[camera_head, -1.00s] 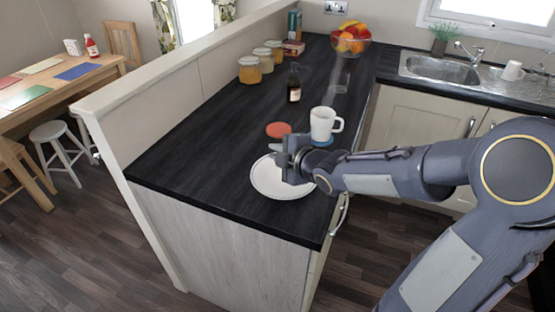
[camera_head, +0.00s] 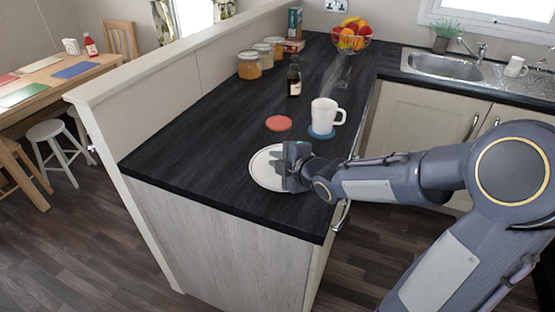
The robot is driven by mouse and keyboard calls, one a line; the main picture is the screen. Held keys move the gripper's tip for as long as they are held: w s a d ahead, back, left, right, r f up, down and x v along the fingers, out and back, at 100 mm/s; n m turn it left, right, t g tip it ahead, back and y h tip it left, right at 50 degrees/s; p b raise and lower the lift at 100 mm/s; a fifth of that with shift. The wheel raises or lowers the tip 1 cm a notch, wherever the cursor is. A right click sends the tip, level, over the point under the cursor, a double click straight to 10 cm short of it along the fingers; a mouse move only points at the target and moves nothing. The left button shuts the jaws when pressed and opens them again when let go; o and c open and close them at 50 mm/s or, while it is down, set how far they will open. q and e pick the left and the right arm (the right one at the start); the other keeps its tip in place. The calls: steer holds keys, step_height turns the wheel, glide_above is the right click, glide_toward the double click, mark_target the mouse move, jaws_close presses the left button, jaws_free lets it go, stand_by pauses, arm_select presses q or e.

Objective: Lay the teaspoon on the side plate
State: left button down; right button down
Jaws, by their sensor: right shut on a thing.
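The side plate (camera_head: 258,170) is a round white plate lying on the dark worktop near its front end. My right gripper (camera_head: 285,167) is at the right part of the plate, low over it, and covers that part. It is shut on a thin thing, taken to be the teaspoon, which the fingers hide almost wholly. I cannot tell whether the teaspoon touches the plate. My left gripper is not in view.
A white mug (camera_head: 324,113) stands on a blue coaster (camera_head: 322,133) just behind my right gripper. A red coaster (camera_head: 278,123) lies behind the plate. A dark bottle (camera_head: 294,78) and several jars (camera_head: 249,66) stand farther back. The worktop left of the plate is clear.

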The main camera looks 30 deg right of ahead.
steer(key=c, duration=1.4)
jaws_free()
steer(key=shift+o, duration=0.2)
steer(key=p+v, duration=0.2)
steer(key=v, duration=0.5)
steer(key=shift+r+p, duration=0.2)
steer(key=shift+p, duration=0.2)
steer(key=shift+s, duration=0.35)
